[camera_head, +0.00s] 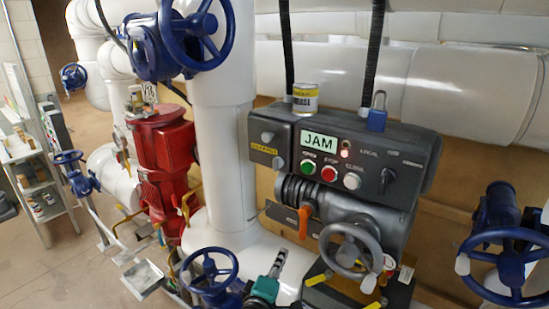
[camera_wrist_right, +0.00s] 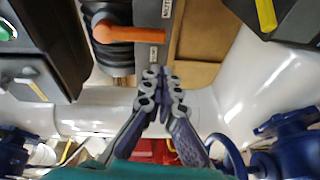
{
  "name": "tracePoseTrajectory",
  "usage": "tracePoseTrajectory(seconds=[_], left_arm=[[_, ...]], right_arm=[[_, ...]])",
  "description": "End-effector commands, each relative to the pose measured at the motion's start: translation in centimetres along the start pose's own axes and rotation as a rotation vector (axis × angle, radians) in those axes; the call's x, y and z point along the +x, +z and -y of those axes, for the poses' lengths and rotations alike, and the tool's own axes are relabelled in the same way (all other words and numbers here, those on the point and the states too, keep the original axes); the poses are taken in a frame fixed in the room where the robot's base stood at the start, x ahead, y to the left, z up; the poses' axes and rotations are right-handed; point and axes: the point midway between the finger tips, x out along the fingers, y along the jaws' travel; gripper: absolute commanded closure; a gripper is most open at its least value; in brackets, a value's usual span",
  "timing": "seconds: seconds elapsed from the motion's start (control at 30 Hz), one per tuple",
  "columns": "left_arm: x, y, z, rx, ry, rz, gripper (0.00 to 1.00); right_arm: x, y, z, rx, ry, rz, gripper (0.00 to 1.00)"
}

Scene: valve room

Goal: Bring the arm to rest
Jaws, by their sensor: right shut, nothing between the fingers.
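My right gripper (camera_head: 280,256) shows at the bottom middle of the head view, with its teal body below and grey fingers pointing up. Its fingers are together and empty; they also show in the right wrist view (camera_wrist_right: 162,76). It is in front of the white pipe, to the left of and below the grey valve actuator (camera_head: 368,222). The actuator's orange lever (camera_head: 304,221) is apart from the fingers, and it also shows in the right wrist view (camera_wrist_right: 128,34). My left gripper is in neither view.
A red pump (camera_head: 160,150) stands further left.

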Motion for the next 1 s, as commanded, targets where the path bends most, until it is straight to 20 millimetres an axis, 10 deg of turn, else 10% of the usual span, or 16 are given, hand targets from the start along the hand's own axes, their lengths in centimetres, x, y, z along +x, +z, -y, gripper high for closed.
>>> tracePoseTrajectory(seconds=[0.17, 0.4, 0.7, 1.0], left_arm=[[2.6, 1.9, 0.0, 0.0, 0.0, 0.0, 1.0], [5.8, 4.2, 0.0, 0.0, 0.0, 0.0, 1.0], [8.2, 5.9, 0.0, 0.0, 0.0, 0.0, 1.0], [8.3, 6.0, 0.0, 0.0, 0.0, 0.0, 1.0]], right_arm=[[1.4, 10.2, 4.5, 0.183, -0.255, 0.173, 1.0], [-3.6, 21.1, 11.7, 0.6, -0.611, 0.391, 1.0], [-10.5, 24.0, 16.6, 1.073, -0.835, 0.498, 1.0], [-11.6, 23.8, 16.8, 1.159, -0.866, 0.502, 1.0]])
